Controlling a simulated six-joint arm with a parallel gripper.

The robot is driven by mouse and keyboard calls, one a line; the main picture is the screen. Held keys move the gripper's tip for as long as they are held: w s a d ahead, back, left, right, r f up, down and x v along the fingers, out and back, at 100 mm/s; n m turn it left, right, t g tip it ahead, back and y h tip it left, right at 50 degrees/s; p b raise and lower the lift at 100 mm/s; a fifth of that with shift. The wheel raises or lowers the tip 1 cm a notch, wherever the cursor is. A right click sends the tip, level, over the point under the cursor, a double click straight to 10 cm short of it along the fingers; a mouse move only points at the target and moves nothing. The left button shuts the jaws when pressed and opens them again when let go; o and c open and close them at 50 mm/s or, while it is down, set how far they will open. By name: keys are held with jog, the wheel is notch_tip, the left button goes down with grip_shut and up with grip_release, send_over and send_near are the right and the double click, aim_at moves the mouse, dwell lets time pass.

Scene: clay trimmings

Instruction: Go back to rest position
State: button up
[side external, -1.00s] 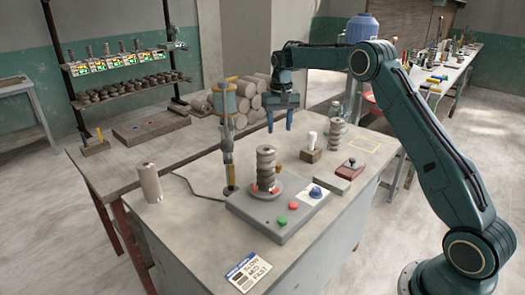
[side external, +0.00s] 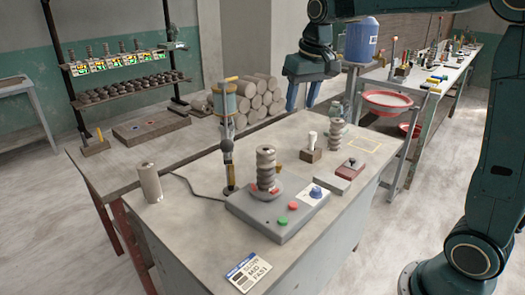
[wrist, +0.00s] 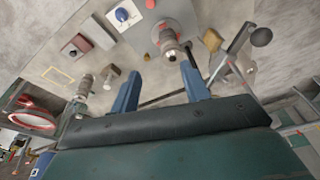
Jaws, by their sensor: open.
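My gripper (side external: 302,97) is raised above the back of the worktable (side external: 187,238) in the side view, its two blue fingers pointing down. It is open, with nothing between the fingers, and it is apart from everything on the table. In the wrist view my gripper (wrist: 160,88) shows spread blue fingers, with the table below. A ridged brown clay piece (side external: 266,168) stands upright on the grey machine base (side external: 243,213); it also shows in the wrist view (wrist: 168,42).
A second ridged piece (side external: 336,134), a block with a white knob (side external: 311,150) and a red-topped box (side external: 349,168) sit at the right. A pale cylinder (side external: 149,183) stands at the left. A red basin (side external: 388,102) is behind.

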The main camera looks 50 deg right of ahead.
jog(key=s+a+f+n+t, duration=0.1)
jog(key=s+a+f, duration=0.1)
jog(key=s, duration=1)
jog(key=s+a+f+n+t, duration=0.2)
jog(key=s+a, duration=0.3)
jog(key=s, duration=0.7)
jog(key=shift+w+a, duration=0.1)
jog(key=w+d+r+n+g, duration=0.1)
jog(key=w+d+r, duration=0.1)
jog(key=w, duration=0.5)
jog(key=w+d+r+n+g, duration=0.1)
jog(key=w+d, duration=0.1)
jog(key=w, duration=0.6)
jog(key=w+d+r+g, duration=0.1)
jog(key=w+d+r, duration=0.15)
jog(key=w, duration=0.45)
jog(key=w+d+f+n+g, duration=0.1)
jog(key=w+d+f, duration=0.5)
jog(key=w+f, duration=0.2)
jog(key=w+d+f+n+g, duration=0.1)
jog(key=w+d+f, duration=0.5)
jog(key=w+f, duration=0.3)
jog(key=shift+w+d+f+g, duration=0.25)
jog(key=shift+d+g, duration=0.05)
jog(key=shift+d, duration=0.05)
